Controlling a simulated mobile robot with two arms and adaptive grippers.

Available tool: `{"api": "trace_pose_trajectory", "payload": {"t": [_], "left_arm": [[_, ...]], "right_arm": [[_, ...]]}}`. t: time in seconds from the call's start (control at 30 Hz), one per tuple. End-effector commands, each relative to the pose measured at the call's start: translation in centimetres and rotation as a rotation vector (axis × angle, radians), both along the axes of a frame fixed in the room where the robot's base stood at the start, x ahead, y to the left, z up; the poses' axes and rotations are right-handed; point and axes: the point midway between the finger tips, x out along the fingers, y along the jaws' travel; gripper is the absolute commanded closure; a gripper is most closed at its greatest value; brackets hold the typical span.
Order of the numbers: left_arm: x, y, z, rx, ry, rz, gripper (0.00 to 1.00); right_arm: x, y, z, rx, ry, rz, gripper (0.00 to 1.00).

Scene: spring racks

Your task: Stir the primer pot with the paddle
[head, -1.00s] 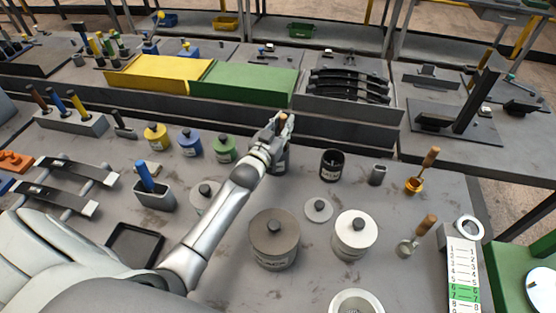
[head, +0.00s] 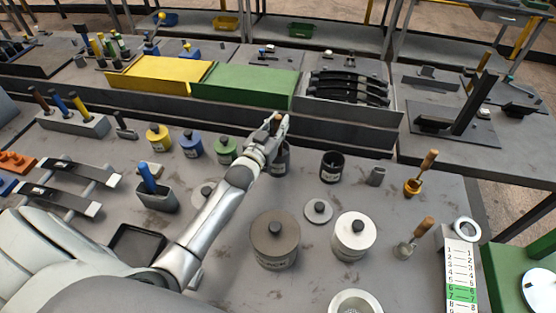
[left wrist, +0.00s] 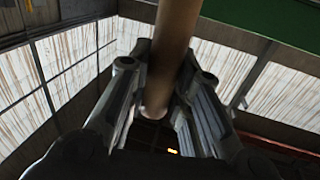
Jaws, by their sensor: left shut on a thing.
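My left gripper (head: 278,127) is shut on the paddle's handle, whose tan top (head: 277,117) shows between the fingers. In the left wrist view the handle (left wrist: 172,50) is a smooth tan-brown cylinder between the two fingers (left wrist: 160,100). A grey pot (head: 281,162) with a label stands under the gripper, partly hidden by it. The paddle's lower end is hidden, so I cannot tell how deep it sits in that pot. My right gripper is not in view.
An open dark pot (head: 332,167) stands to the right. Lidded yellow (head: 158,138), blue (head: 191,144) and green (head: 225,151) pots stand to the left. A large brown-grey pot (head: 274,241) and a white pot (head: 352,237) stand nearer. A loose lid (head: 318,212) lies between.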

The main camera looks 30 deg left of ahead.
Motion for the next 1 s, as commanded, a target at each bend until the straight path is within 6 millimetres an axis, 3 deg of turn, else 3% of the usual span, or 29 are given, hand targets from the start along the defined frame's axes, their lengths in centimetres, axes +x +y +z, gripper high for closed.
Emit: {"api": "trace_pose_trajectory", "payload": {"t": [0.6, 1.0], "left_arm": [[0.0, 0.0, 5.5, 0.0, -0.002, 0.0, 1.0], [0.0, 0.0, 7.8, 0.001, 0.0, 0.0, 1.0]], "right_arm": [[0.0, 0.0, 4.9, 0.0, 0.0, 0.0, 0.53], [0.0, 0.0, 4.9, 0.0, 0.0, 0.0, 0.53]]}}
